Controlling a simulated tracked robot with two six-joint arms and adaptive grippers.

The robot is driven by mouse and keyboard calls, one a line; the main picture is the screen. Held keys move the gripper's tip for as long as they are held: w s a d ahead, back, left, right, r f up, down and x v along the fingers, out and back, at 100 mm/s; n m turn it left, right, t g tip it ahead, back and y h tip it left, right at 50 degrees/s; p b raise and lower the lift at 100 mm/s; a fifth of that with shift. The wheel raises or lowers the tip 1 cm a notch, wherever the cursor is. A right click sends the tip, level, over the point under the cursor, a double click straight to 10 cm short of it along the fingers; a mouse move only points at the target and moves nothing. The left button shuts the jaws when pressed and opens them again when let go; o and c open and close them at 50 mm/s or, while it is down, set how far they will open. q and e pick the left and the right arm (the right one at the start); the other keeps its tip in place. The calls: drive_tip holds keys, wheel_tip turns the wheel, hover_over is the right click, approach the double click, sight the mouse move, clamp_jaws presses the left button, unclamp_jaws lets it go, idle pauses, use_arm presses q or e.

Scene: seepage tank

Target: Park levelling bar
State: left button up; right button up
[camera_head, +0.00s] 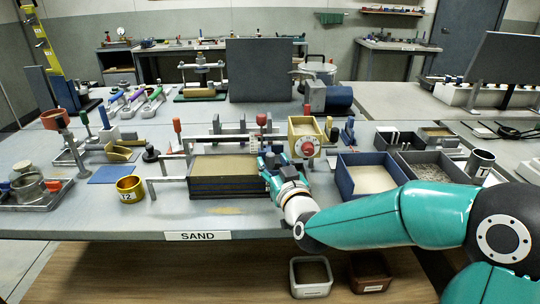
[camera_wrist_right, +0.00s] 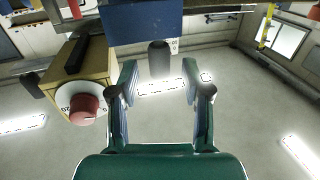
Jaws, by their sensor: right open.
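A low dark-walled tank (camera_head: 228,191) with a sand-coloured top stands at the middle of the bench. A long grey bar (camera_head: 222,138) lies behind it, near red-topped handles; I cannot tell for sure that it is the levelling bar. My right gripper (camera_head: 271,166) is at the tank's right end, below a yellow box with a red-knobbed dial (camera_head: 305,146). In the right wrist view the right gripper (camera_wrist_right: 160,84) is open, with a dark cylinder (camera_wrist_right: 159,59) beyond and between its fingertips, apparently not gripped. The dial box (camera_wrist_right: 88,85) is to the left there. My left gripper is out of view.
A blue tray of sand (camera_head: 346,180) and a gravel tray (camera_head: 463,170) stand right of the gripper, behind my right forearm. A yellow cup (camera_head: 130,190) and blue mat (camera_head: 109,174) are at the left. The bench front left of the SAND label (camera_head: 197,236) is mostly clear.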

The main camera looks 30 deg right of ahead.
drive_tip(key=shift+x, duration=1.4)
drive_tip(key=shift+c, duration=0.3)
clamp_jaws()
